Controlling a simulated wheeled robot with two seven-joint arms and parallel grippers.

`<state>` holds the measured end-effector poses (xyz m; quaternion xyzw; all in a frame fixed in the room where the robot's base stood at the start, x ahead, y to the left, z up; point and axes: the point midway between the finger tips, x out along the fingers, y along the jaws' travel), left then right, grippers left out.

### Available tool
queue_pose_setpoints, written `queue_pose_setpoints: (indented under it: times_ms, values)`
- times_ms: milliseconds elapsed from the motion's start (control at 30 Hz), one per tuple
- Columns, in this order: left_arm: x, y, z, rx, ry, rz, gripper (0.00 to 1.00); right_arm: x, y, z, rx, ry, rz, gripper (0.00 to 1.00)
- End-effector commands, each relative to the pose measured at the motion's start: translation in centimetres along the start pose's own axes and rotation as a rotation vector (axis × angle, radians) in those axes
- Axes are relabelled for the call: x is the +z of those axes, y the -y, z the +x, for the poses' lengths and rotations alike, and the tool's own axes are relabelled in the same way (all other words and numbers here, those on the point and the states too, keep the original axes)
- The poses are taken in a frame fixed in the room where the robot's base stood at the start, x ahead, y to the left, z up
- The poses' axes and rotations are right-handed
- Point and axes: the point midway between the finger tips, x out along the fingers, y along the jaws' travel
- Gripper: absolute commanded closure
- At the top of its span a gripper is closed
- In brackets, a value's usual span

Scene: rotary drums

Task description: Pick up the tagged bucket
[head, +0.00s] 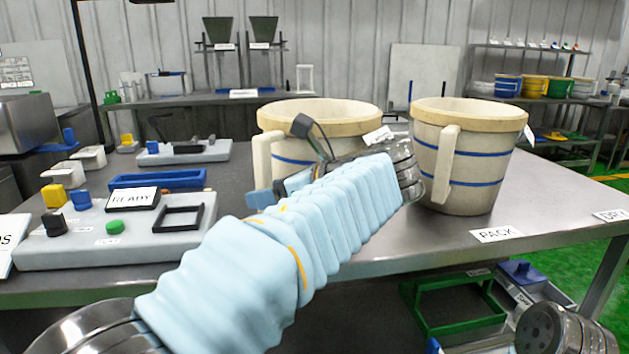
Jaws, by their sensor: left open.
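Two cream buckets with blue bands and tan rims stand on the grey table. The left bucket (345,117) has its handle (263,160) at its left and a white tag (378,135) at its right. The right bucket (478,157) has a handle facing me and a white tag (528,134) at its right edge. My left gripper (277,190) is open, with its blue-tipped fingers in front of the left bucket, near the lower end of its handle. My blue-sleeved arm hides much of the gripper and the bucket's lower part. Contact cannot be told. My right gripper is out of view.
A control panel (60,255) with a READY sign stands at the left, with a blue tray (158,180) behind it. A PACK label (496,234) lies at the table's front edge. Shelves (560,135) stand behind.

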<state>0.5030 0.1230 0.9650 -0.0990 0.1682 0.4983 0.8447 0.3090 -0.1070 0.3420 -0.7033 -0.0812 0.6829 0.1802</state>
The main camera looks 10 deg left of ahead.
Motion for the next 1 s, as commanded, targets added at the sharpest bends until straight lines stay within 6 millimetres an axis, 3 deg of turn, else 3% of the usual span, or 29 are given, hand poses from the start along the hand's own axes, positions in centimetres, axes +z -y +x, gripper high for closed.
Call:
queue_pose_setpoints:
  times_ms: [133,400,733,1000]
  values:
    - [0.0,0.0,1.9,0.001,-0.001,0.0,0.47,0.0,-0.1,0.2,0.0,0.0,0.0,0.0]
    - [0.0,0.0,2.2,-0.001,0.0,0.0,0.47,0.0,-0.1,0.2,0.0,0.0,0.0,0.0]
    - [0.0,0.0,2.2,-0.001,0.0,0.0,0.97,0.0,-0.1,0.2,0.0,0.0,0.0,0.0]
    - [0.0,0.0,2.2,-0.001,0.0,0.0,1.0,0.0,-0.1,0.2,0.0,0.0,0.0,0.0]
